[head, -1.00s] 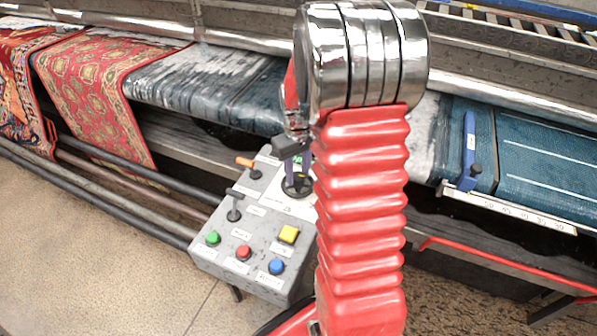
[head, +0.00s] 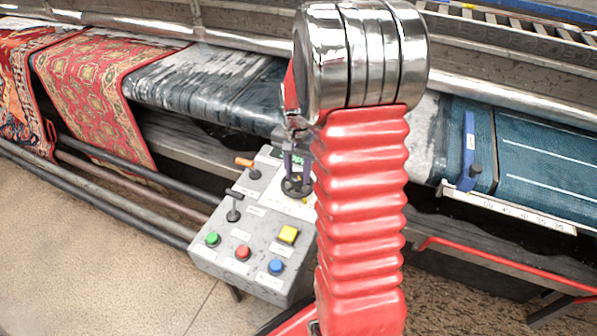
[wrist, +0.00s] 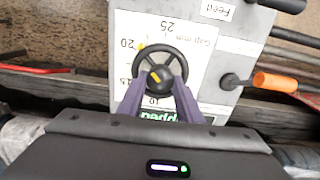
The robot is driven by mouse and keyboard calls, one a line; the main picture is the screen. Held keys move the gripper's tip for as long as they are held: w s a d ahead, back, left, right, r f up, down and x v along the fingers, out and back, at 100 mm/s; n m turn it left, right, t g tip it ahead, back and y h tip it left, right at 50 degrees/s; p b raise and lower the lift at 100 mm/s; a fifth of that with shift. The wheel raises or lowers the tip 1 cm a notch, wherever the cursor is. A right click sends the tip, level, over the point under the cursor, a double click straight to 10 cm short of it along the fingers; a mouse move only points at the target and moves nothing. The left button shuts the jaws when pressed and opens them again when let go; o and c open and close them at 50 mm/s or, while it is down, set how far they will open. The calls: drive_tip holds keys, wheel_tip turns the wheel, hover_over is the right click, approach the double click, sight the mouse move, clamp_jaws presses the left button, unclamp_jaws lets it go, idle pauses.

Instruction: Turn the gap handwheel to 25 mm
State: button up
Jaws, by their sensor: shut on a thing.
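The gap handwheel (wrist: 161,68) is a small black spoked wheel with yellow marks at its hub and upper-left rim. It sits on a white dial plate (wrist: 190,50), upside down in the wrist view, marked 10, 15, 20 and 25. The yellow rim mark lies near the 20. My gripper (wrist: 159,88) has its purple fingers shut on the handwheel, one on each side. In the head view the handwheel (head: 297,187) is partly hidden under my gripper (head: 297,172). A green-lit display (wrist: 158,116) beside the plate is partly covered and unreadable.
The grey control box (head: 215,260) carries green, red, blue and yellow buttons, a black lever and an orange-handled lever (head: 247,164) close to the wheel. Rugs (head: 95,80) lie on the machine behind. Open floor (head: 90,250) is at the left front.

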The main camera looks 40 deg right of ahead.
drive_tip(key=m, duration=0.4)
drive_tip(key=shift+w+a+r+m, duration=0.15)
drive_tip(key=shift+w+m, duration=0.15)
drive_tip(key=shift+m, duration=2.3)
drive_tip(key=o, duration=0.8)
drive_tip(key=shift+o, duration=1.2)
drive_tip(key=shift+s, duration=0.15)
